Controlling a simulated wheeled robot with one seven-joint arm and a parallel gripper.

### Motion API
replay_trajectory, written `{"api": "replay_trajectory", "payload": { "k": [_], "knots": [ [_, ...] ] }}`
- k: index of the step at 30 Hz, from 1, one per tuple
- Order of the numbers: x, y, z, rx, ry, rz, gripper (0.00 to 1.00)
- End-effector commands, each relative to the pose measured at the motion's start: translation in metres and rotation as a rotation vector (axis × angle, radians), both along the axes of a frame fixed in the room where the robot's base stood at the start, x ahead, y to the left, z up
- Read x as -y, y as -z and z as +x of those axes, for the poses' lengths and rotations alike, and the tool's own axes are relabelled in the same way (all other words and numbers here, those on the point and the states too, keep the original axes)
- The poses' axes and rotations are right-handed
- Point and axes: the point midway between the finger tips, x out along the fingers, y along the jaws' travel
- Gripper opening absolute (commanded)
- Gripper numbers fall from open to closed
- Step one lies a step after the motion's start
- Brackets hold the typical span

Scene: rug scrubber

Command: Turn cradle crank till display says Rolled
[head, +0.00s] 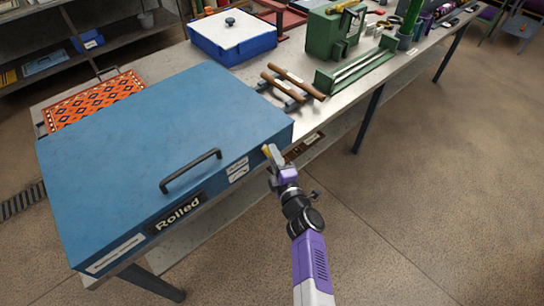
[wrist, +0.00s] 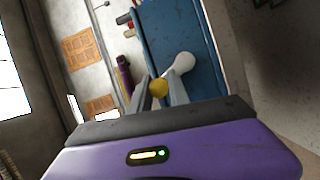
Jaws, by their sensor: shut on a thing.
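The blue machine (head: 170,130) with a closed lid and black handle stands at the front of the bench. Its front display (head: 178,212) reads "Rolled". My gripper (head: 270,155) is at the machine's right side, near the front corner. In the wrist view my gripper (wrist: 160,92) is shut on a small yellow crank knob (wrist: 158,87). A pale rounded piece (wrist: 181,64), perhaps the crank's hub, shows beyond the fingers against the blue side (wrist: 165,35). Most of the crank is hidden in the head view.
An orange patterned rug (head: 95,98) lies at the machine's left rear. A blue box with a white lid (head: 233,35), brown rollers (head: 290,82) and a green machine (head: 333,35) stand farther along the bench. The floor (head: 430,190) to the right is clear.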

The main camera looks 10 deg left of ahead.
Motion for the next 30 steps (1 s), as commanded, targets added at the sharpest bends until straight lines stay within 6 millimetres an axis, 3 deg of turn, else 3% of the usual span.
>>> {"api": "replay_trajectory", "payload": {
  "k": [19, 20, 21, 30],
  "knots": [
    [0.0004, -0.0010, 0.0015, -0.031, -0.001, 0.025, 0.00],
    [0.0004, -0.0009, 0.0015, -0.031, -0.001, 0.025, 0.24],
    [0.0004, -0.0009, 0.0015, -0.031, -0.001, 0.025, 0.30],
    [0.0011, -0.0003, 0.0011, -0.032, -0.001, 0.024, 0.30]
  ]
}}
